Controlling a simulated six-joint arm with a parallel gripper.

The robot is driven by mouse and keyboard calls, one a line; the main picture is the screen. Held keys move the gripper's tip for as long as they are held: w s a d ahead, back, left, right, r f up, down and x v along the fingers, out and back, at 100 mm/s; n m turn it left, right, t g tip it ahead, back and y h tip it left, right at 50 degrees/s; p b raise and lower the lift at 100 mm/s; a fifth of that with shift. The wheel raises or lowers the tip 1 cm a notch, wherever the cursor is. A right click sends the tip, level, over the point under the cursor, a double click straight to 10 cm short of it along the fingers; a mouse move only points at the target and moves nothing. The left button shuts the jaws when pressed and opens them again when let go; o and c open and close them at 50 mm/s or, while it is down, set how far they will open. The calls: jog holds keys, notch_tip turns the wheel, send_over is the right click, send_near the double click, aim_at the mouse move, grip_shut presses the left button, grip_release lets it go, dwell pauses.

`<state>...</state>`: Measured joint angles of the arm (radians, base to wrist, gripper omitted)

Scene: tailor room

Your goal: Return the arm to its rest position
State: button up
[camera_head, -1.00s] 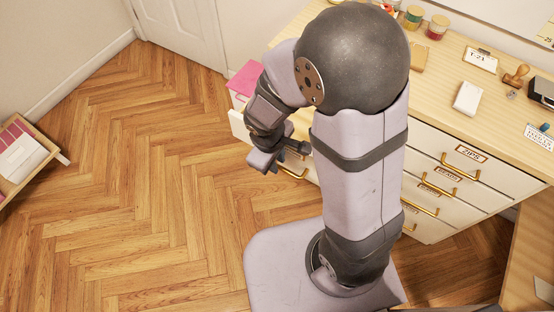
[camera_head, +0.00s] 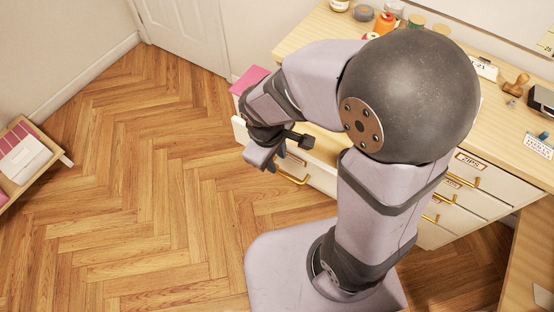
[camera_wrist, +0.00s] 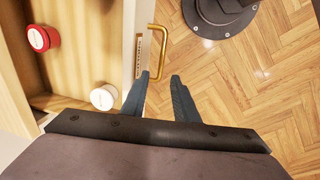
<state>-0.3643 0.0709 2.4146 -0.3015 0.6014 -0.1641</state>
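My gripper (camera_head: 278,162) hangs low by the front of the pale cabinet in the head view, at the end of my bent arm. In the wrist view its two blue-grey fingers (camera_wrist: 159,82) are apart with only floor and part of a brass handle showing around the gap, so it is open and empty. A drawer stands open beside it; its white front edge (camera_wrist: 130,45) and brass handle (camera_wrist: 158,50) lie just beyond the fingers. I cannot tell whether the fingers touch the drawer front.
In the wrist view the drawer holds a red-lidded round item (camera_wrist: 40,38) and a white-topped one (camera_wrist: 103,99). The wooden worktop (camera_head: 310,42) carries spools, jars and a stamp (camera_head: 516,84). A wooden tray-like drawer (camera_head: 30,160) is at far left. The herringbone floor (camera_head: 150,180) is clear.

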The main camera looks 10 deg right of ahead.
jog(key=shift+r, duration=0.25)
dwell(0.3)
jog(key=s+m+g+p, duration=0.1)
jog(key=s+m+g, duration=0.1)
jog(key=s+m, duration=0.3)
jog(key=s+d+r+m+y+p, duration=0.1)
jog(key=d+r+m+p, duration=0.2)
jog(key=d+r+p, duration=0.3)
notch_tip(320, 180, up, 3)
jog(key=shift+s+d+f+m+y+p, duration=0.1)
jog(key=shift+s+d+m+y+p, duration=0.05)
jog(key=shift+m+y+p, duration=0.2)
dwell(0.7)
